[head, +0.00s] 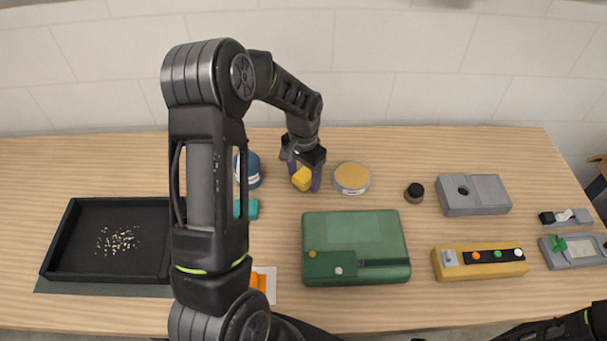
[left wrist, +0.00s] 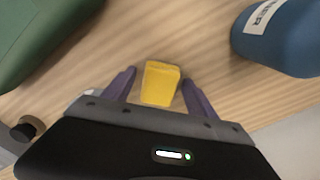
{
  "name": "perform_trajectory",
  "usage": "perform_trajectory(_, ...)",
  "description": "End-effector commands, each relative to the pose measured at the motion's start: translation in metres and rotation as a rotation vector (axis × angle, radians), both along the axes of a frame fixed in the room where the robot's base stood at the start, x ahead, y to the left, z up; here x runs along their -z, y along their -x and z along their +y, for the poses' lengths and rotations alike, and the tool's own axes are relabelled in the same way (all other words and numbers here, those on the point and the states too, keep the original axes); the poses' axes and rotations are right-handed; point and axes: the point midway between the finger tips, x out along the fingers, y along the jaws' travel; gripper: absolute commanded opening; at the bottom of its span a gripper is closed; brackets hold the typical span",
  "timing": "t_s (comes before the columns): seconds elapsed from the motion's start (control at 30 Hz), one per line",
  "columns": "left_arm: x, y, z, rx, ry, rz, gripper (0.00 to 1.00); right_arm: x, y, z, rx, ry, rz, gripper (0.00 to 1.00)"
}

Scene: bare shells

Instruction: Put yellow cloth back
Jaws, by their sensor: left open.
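The yellow cloth (head: 302,179) is a small folded, block-like piece near the back middle of the table. It sits between the two purple fingers of my left gripper (head: 304,178). The left wrist view also shows the cloth (left wrist: 160,83) between the fingertips of my left gripper (left wrist: 158,88), with a visible gap on each side. My left gripper is open and points down over the cloth. I cannot tell exactly how high the fingertips are above the table. My right gripper is not visible; only dark arm parts show at the lower right.
A blue container (head: 253,170) stands left of the gripper, and a round yellow-topped tin (head: 351,178) right of it. A green case (head: 356,235) lies in front. A black tray (head: 70,240) with crumbs is at left. A grey block (head: 473,195) and yellow box (head: 480,268) are at right.

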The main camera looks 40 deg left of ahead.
Motion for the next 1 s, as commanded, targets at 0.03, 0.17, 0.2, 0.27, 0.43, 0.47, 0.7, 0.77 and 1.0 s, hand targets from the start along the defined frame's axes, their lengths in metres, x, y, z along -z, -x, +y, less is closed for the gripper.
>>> perform_trajectory(0.03,-0.001,0.0,0.0,0.0,0.0,0.0,0.66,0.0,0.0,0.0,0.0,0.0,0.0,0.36)
perform_trajectory(0.17,-0.006,0.0,0.0,0.0,0.0,0.0,0.66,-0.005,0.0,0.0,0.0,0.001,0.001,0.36)
perform_trajectory(0.2,-0.009,-0.001,0.0,0.0,-0.001,-0.002,0.66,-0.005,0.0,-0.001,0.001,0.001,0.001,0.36)
perform_trajectory(0.27,-0.016,-0.001,0.0,0.0,-0.001,-0.002,0.66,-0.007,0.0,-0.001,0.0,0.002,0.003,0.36)
perform_trajectory(0.43,-0.045,-0.001,0.0,0.0,0.0,-0.005,0.66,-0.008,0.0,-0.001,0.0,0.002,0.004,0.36)
perform_trajectory(0.47,-0.051,-0.001,0.0,0.0,0.0,-0.005,0.66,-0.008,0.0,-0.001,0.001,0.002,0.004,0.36)
perform_trajectory(0.7,-0.1,-0.001,0.0,0.0,0.0,-0.004,0.66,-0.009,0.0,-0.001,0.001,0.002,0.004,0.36)
perform_trajectory(0.77,-0.109,-0.001,0.0,0.0,-0.001,-0.003,0.66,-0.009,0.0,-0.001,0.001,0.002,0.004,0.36)
perform_trajectory(1.0,-0.123,0.0,0.0,0.0,0.0,0.0,0.66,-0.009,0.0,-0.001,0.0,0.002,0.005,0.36)
